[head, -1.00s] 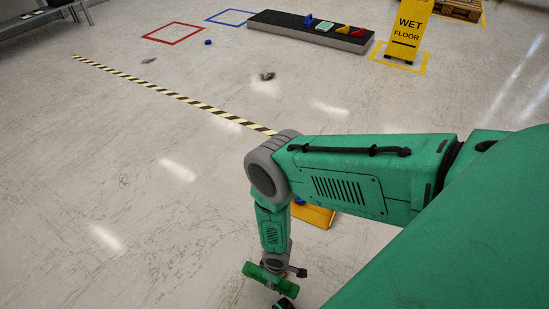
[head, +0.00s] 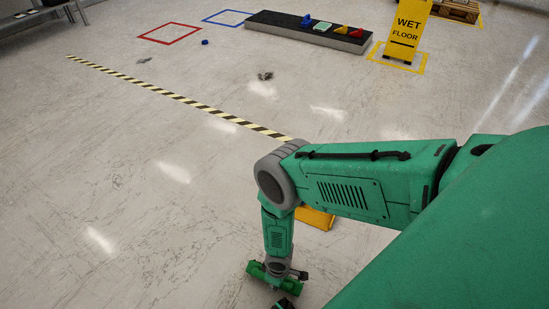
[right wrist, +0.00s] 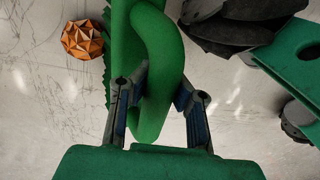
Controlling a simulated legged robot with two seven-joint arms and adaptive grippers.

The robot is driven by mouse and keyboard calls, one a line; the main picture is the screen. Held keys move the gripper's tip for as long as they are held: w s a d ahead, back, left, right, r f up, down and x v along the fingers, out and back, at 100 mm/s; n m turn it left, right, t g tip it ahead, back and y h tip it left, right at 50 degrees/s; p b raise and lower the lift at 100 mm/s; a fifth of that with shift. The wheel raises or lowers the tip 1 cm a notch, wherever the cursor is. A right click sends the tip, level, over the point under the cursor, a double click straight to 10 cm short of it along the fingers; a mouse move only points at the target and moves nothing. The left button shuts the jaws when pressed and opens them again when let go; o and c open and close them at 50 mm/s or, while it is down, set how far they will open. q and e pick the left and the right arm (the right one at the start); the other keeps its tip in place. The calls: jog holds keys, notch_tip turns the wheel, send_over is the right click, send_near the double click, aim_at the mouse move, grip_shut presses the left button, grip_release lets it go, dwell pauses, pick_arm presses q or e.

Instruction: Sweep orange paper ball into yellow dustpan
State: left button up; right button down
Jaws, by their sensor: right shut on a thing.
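The orange paper ball (right wrist: 83,40) is a faceted ball on the floor at the upper left of the right wrist view. My right gripper (right wrist: 156,92) is shut on the rounded handle of a green brush (right wrist: 160,50). In the head view, my right gripper (head: 277,280) is low at the bottom centre, near the floor. The yellow dustpan (head: 316,218) lies on the floor partly hidden behind my right arm. I cannot make out the ball in the head view. My left gripper is out of view.
A black-and-yellow floor stripe (head: 180,98) crosses the floor ahead. Beyond it are dark scraps (head: 265,76), a low black platform (head: 290,34) and a wet-floor sign (head: 406,35). The floor left of my arm is clear.

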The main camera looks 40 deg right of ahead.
jog(key=w+d, duration=0.1)
jog(key=d, duration=0.1)
jog(key=w+d, duration=0.1)
jog(key=d, duration=0.3)
jog(key=shift+w+f, duration=0.4)
jog(key=shift+w+d, duration=0.4)
jog(key=shift+d, duration=0.15)
jog(key=w+d, duration=0.1)
jog(key=d, duration=0.1)
jog(key=w+d, duration=0.1)
jog(key=d, duration=0.2)
jog(key=w+d, duration=0.1)
jog(key=d, duration=0.1)
jog(key=shift+w+d+f, duration=0.15)
jog(key=shift+w+f, duration=0.05)
jog(key=shift+f, duration=0.2)
jog(key=shift+r, duration=0.1)
jog(key=shift+w+d, duration=0.15)
jog(key=w+d+r, duration=0.1)
jog(key=w+d, duration=0.1)
jog(key=d, duration=0.3)
jog(key=shift+w+d, duration=0.3)
jog(key=shift+w, duration=0.05)
jog(key=shift+r, duration=0.2)
